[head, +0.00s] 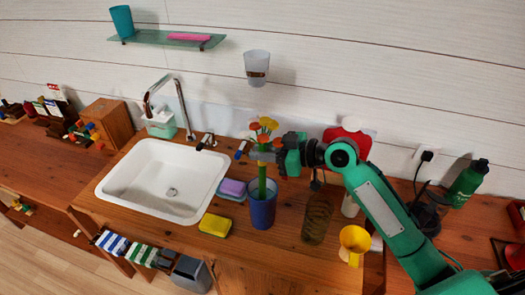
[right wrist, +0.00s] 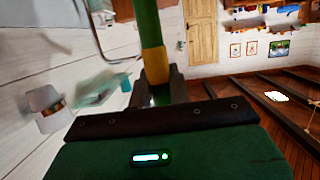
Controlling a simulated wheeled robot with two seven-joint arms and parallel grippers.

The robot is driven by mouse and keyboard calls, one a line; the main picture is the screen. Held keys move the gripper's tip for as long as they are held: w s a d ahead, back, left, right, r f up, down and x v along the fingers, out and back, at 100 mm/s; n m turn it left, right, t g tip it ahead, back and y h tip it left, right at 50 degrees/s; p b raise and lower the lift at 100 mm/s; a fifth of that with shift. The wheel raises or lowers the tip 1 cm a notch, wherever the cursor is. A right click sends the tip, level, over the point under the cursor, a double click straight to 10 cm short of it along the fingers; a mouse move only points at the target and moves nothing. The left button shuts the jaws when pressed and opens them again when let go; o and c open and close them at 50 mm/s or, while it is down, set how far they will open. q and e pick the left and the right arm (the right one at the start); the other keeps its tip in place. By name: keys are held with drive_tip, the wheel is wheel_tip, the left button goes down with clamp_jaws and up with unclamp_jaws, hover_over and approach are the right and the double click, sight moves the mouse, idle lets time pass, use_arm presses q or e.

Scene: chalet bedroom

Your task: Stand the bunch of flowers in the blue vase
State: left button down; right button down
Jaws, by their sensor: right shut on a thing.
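The bunch of flowers (head: 265,126) has orange, red and yellow heads and thick green stems. It is upright, directly over the blue vase (head: 262,211). The lower stems overlap the vase's mouth and seem to be inside its rim; how deep they reach is hard to tell. My right gripper (head: 263,157) comes in from the right and is shut on the stems just below the heads, above the vase. In the right wrist view the green stem with a yellow band (right wrist: 153,62) stands between the fingers (right wrist: 157,88). My left gripper is not in view.
A brown glass (head: 317,218) and a yellow cup (head: 354,241) stand right of the vase. A yellow sponge (head: 215,225), a purple sponge (head: 233,187) and the white sink (head: 160,178) are to its left. A green bottle (head: 468,183) stands far right.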

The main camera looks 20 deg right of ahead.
drive_tip(key=shift+f+b, duration=1.8)
drive_tip(key=shift+f, duration=0.6)
unclamp_jaws()
idle(0.6)
drive_tip(key=b, duration=0.3)
approach(263, 166)
drive_tip(key=shift+w+d+f, duration=0.15)
drive_tip(key=shift+w+f, duration=0.35)
drive_tip(key=shift+f, duration=0.05)
idle(0.5)
idle(0.5)
